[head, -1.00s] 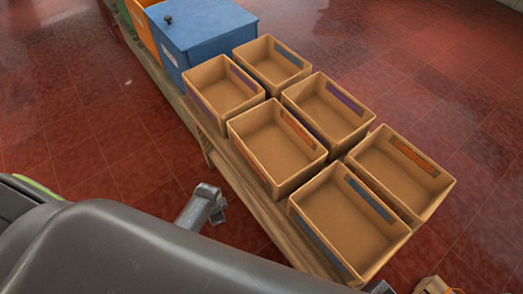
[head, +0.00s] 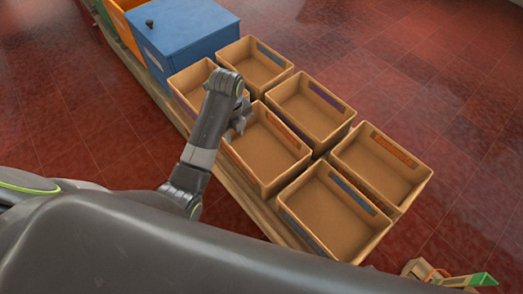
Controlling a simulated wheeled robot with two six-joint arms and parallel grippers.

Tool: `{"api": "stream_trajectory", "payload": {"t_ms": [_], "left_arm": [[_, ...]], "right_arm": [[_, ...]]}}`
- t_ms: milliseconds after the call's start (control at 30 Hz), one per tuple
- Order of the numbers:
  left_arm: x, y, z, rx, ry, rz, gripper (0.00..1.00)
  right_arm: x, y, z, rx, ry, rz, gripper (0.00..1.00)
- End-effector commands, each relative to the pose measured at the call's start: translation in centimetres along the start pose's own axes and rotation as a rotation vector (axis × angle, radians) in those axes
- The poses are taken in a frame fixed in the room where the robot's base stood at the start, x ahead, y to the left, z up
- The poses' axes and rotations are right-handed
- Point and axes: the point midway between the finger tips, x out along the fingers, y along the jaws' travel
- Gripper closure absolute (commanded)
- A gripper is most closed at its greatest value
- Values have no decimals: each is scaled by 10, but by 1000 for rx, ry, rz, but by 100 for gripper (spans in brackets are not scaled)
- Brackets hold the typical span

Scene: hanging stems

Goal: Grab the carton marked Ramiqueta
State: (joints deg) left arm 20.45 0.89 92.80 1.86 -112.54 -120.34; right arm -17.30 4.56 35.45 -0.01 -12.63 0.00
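Several open tan cartons stand in two rows on a wooden bench. Their coloured labels are too small to read, so I cannot tell which says Ramiqueta. The left row has a far carton (head: 184,84), a middle one with orange labels (head: 262,160) and a near one with blue labels (head: 335,222). The right row has a far carton with a blue label (head: 252,65), a middle one with a purple label (head: 310,108) and a near one with an orange label (head: 378,165). My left gripper (head: 241,122) is above the left row, between its far and middle cartons; its fingers are unclear. My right gripper is out of view.
A blue lidded box (head: 185,38) stands beyond the cartons, with an orange bin (head: 122,22) behind it. The wooden bench edge (head: 235,190) runs along the left of the cartons. A small wooden item with green and orange parts (head: 425,271) is at the lower right.

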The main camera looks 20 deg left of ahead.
Motion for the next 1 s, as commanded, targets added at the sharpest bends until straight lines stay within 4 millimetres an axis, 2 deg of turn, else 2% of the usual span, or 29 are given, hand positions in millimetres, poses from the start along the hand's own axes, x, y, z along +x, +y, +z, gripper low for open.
{"api": "stream_trajectory", "payload": {"t_ms": [100, 400, 533, 833, 1000], "left_arm": [[26, 2, -1, -1, 5, 6, 69], [87, 2, -1, -2, 3, 5, 69], [103, 1, 0, -3, 2, 4, 69], [119, 1, 0, -3, 2, 3, 69], [139, 0, 0, -3, 2, 3, 69]], "right_arm": [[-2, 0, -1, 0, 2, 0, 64], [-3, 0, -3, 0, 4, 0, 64], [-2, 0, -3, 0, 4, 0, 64], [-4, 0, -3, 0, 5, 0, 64], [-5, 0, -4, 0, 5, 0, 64]]}}
